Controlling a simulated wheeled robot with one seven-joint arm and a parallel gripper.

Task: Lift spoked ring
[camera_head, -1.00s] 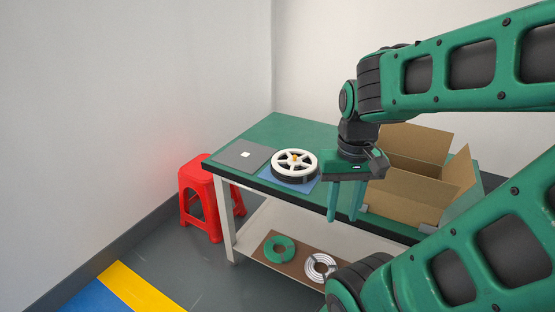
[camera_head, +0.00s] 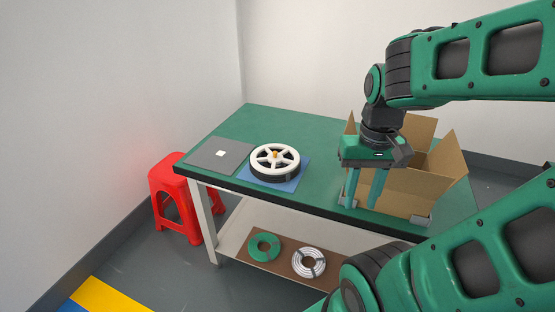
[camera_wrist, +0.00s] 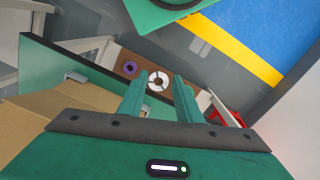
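I cannot make out the spoked ring in the wrist view.
The open cardboard box (camera_head: 408,193) stands at the table's right. A grey plate (camera_head: 205,163) with a white square lies left of the spool. A green ring (camera_head: 263,247) and a white coil (camera_head: 308,262) lie on the lower shelf. A purple ring (camera_wrist: 130,67) shows there too. A red stool (camera_head: 172,190) stands left.

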